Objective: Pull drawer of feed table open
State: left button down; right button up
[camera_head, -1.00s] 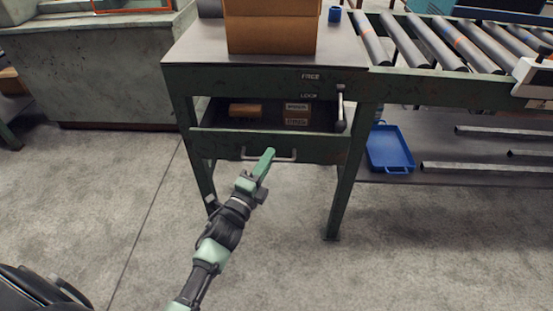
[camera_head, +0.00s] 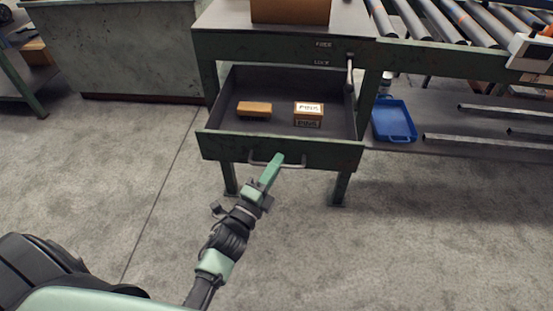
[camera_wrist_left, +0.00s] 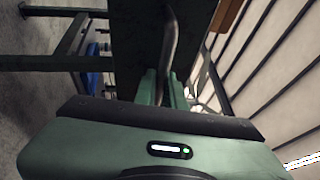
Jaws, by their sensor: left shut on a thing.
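The feed table (camera_head: 283,49) is a dark green metal table with a grey top. Its drawer (camera_head: 282,151) stands pulled out toward me, with its inside in view. A thin metal bar handle (camera_head: 293,165) runs across the drawer front. My left gripper (camera_head: 276,164) is shut on this handle. In the left wrist view the handle (camera_wrist_left: 169,45) passes between the green fingers (camera_wrist_left: 162,88), with the dark drawer front close beside it. My right gripper is not in view.
A brown block (camera_head: 254,109) and small labelled boxes (camera_head: 308,114) lie in the drawer. A cardboard box (camera_head: 290,10) stands on the tabletop. A lever (camera_head: 349,75) is at the table's right. A blue tray (camera_head: 394,121) lies beneath the roller conveyor (camera_head: 440,20). The floor in front is clear.

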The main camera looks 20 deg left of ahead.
pick_arm(q)
jog(key=shift+s, duration=0.1)
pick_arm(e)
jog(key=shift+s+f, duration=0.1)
pick_arm(q)
jog(key=c, duration=1.5)
grip_release()
jog(key=shift+s, duration=0.1)
jog(key=v, duration=0.7)
jog(key=shift+s+f, duration=0.1)
jog(key=shift+s, duration=0.25)
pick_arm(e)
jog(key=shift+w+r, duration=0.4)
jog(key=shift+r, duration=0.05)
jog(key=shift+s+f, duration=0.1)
